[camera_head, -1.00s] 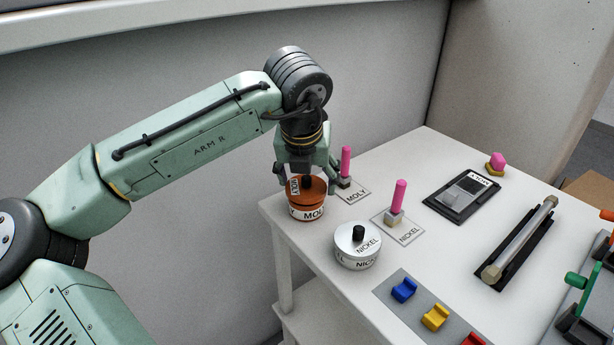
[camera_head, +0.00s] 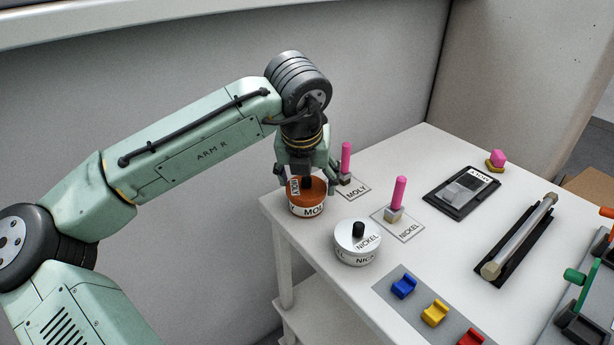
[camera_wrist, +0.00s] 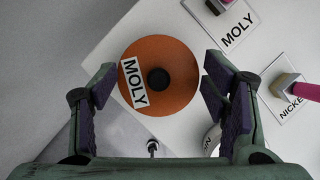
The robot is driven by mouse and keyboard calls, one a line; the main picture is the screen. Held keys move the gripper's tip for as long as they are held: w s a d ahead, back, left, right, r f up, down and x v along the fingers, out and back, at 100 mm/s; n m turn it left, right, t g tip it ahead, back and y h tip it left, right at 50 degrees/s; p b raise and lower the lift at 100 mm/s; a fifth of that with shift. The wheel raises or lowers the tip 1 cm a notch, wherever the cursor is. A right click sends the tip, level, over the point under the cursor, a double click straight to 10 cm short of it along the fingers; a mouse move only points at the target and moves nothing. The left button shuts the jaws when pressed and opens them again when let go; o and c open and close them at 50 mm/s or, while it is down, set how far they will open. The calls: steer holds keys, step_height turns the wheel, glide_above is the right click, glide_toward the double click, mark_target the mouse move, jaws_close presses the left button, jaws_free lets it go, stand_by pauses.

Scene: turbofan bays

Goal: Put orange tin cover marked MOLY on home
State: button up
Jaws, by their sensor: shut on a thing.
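The orange tin cover marked MOLY (camera_head: 312,196) is a round lid with a black knob and a white MOLY label on top. It sits on, or just above, the tin with the white MOLY band (camera_head: 312,211) at the table's left corner; I cannot tell if it is fully seated. My gripper (camera_head: 305,182) is over it, pointing down. The finger contact is not clearly visible.
A silver NICKEL tin (camera_head: 350,236) stands close in front. Pink-handled tools stand on the MOLY card (camera_head: 357,190) and the NICKEL card (camera_head: 409,232). A black tray (camera_head: 447,202) and a metal rod (camera_head: 520,235) lie to the right. Blue, yellow and red blocks are in front.

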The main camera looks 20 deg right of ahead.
steer(key=shift+f, duration=0.35)
steer(key=o, duration=1.2)
steer(key=shift+o, duration=1.2)
steer(key=shift+r, duration=0.1)
step_height(320, 180, up, 7)
steer(key=p, duration=0.7)
